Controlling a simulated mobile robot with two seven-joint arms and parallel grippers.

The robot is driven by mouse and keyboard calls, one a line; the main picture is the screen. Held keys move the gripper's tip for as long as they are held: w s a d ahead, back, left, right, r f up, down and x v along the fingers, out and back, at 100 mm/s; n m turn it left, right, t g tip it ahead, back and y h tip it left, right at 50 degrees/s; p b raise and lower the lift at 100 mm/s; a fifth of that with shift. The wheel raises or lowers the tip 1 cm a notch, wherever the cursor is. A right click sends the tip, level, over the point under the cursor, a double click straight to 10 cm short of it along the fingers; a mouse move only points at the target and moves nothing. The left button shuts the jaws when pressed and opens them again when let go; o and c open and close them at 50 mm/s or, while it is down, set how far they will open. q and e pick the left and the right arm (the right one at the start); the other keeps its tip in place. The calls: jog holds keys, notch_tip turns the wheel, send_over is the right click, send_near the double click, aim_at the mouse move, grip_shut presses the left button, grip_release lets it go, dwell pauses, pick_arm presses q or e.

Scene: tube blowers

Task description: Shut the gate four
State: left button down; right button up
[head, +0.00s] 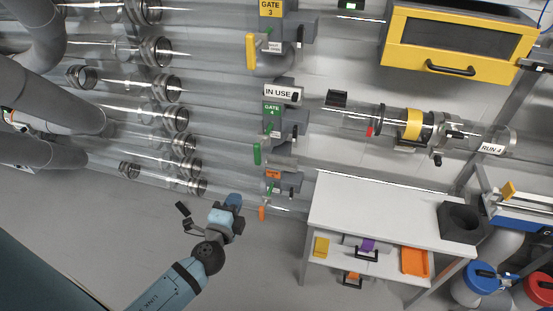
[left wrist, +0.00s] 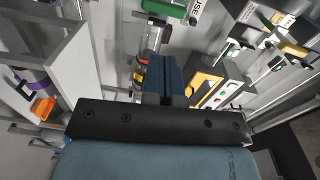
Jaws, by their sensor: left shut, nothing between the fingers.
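Gate four is the valve with the green "GATE 4" label (head: 272,109) on a grey body, in the middle of the head view. Its green handle (head: 257,154) hangs at the left of the body. An "IN USE" sign (head: 282,93) is just above the label. A green part (left wrist: 168,9) beside the sign (left wrist: 195,14) shows at the top of the left wrist view, cut off by the edge. My left gripper (head: 234,200) is below and left of the handle, apart from it. Its fingers (left wrist: 166,80) are shut and empty. My right gripper is out of view.
An orange-handled gate (head: 272,175) lies just below gate four, near my left gripper. The yellow-handled gate three (head: 271,10) is above. Clear tubes (head: 170,117) run to the left. A white table (head: 375,210) stands at right. The floor at lower left is clear.

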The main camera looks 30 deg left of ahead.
pick_arm(q)
jog(key=w, duration=0.1)
jog(key=p, duration=0.3)
send_near(262, 139)
jog(key=shift+s+d+f+m, duration=0.2)
jog(key=shift+s+f+m, duration=0.1)
jog(key=shift+s, duration=0.35)
jog(key=shift+w+a+f, duration=0.15)
jog(key=shift+w, duration=0.5)
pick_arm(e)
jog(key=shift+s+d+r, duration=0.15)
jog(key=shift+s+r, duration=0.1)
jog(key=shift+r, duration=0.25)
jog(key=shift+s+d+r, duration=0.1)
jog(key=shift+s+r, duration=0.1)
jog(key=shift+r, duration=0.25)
pick_arm(q)
jog(key=shift+w, duration=0.1)
jog(key=b+x, duration=0.2)
jog(key=x, duration=0.6)
jog(key=shift+w+a, duration=0.1)
jog(key=shift+w, duration=0.15)
jog(key=shift+w+a+b, duration=0.1)
jog(key=shift+w+b, duration=0.25)
jog(key=shift+a+r, duration=0.1)
jog(key=shift+r, duration=0.35)
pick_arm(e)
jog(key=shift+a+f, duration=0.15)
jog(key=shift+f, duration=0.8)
